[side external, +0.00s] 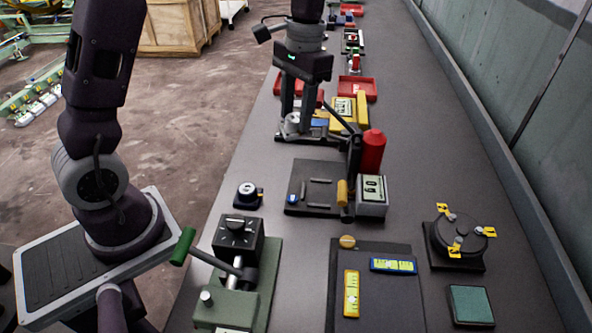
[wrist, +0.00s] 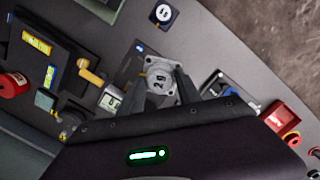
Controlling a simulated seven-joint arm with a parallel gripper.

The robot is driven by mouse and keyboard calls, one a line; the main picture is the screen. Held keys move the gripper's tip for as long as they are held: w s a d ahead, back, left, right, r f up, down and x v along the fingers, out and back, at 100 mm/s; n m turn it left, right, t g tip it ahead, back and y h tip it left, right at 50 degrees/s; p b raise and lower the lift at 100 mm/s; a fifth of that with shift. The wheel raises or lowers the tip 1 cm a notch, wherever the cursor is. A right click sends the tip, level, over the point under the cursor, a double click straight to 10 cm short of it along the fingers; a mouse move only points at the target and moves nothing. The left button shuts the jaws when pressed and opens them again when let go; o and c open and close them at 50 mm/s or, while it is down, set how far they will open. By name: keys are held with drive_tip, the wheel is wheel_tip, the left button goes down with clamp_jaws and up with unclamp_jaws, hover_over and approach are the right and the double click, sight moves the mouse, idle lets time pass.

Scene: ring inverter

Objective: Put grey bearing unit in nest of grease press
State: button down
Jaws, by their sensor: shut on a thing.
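What appears to be the grease press has a dark base plate (side external: 302,208) with raised bars and a blue button, a red cylinder (side external: 372,150), a yellow-ended lever (side external: 342,194) and a display (side external: 371,194). I cannot clearly make out the nest.
A small dark dial block (side external: 247,195) stands left of the press plate. In front are a green lever machine (side external: 238,270), a dark mat (side external: 385,300) with two levels, and a round fixture (side external: 460,240) with yellow tabs. Red trays (side external: 358,86) lie behind my gripper.

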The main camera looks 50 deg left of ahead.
drive_tip(key=s+a+f+n+h, duration=0.1)
drive_tip(key=s+a+f+n, duration=0.15)
drive_tip(key=a+n, duration=0.35)
drive_tip(key=s+a+f+n, duration=0.2)
drive_tip(key=a+f+n, duration=0.1)
drive_tip(key=a+n, duration=0.3)
drive_tip(key=shift+n+t, duration=0.4)
drive_tip(key=shift+n, duration=0.1)
drive_tip(key=f, duration=0.3)
drive_tip(key=d+f, duration=0.1)
drive_tip(key=f, duration=0.5)
drive_tip(key=shift+w+d+f, duration=0.2)
drive_tip(key=shift+w+f, duration=0.05)
drive_tip(key=c, duration=0.8)
unclamp_jaws()
drive_tip(key=shift+f, duration=0.15)
